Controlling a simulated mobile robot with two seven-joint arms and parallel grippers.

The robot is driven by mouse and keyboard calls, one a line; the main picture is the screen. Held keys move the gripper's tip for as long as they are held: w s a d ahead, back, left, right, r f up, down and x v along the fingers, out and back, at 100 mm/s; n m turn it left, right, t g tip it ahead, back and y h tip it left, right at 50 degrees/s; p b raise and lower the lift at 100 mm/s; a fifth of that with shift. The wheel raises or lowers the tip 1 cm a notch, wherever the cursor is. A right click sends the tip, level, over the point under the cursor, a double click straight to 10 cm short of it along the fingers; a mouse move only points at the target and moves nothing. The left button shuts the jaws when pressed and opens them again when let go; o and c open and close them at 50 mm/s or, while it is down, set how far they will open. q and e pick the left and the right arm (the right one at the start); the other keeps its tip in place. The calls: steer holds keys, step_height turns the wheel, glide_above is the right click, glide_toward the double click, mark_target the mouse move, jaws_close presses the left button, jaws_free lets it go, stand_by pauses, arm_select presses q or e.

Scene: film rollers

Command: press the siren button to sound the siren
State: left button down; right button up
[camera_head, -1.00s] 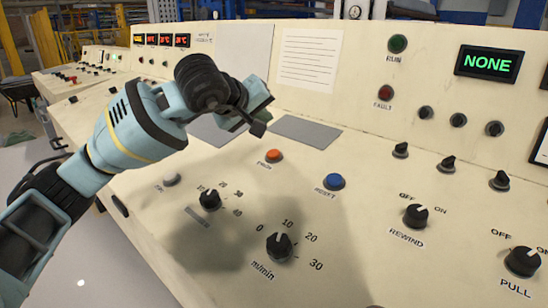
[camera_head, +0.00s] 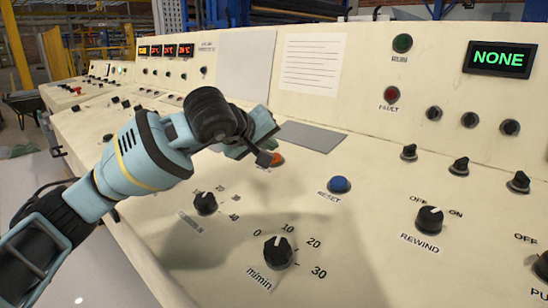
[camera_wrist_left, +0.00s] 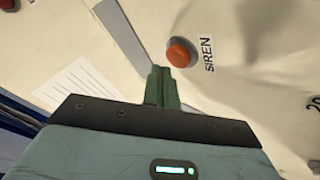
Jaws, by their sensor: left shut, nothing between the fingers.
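The siren button is the orange-red round button (camera_head: 278,159) on the sloping cream panel. In the left wrist view the button (camera_wrist_left: 180,53) sits in a dark ring beside a label reading SIREN. My left gripper (camera_head: 264,157) is right at the button's left side in the head view and partly covers it. In the left wrist view its shut green fingers (camera_wrist_left: 160,82) hold nothing, and their tips appear just below and left of the button. I cannot tell the height of the tips above the panel. My right gripper is out of view.
A blue RESET button (camera_head: 340,185) lies to the right of the siren button. Black knobs, including the m/min dial (camera_head: 278,251) and the REWIND switch (camera_head: 429,219), stand up from the panel. A red FAULT lamp (camera_head: 392,94) and a NONE display (camera_head: 499,59) are on the upright back.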

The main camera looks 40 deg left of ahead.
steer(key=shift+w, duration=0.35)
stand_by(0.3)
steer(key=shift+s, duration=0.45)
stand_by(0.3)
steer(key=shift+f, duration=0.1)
arm_select(q)
steer(key=shift+f, duration=0.3)
steer(key=shift+w+f, duration=0.1)
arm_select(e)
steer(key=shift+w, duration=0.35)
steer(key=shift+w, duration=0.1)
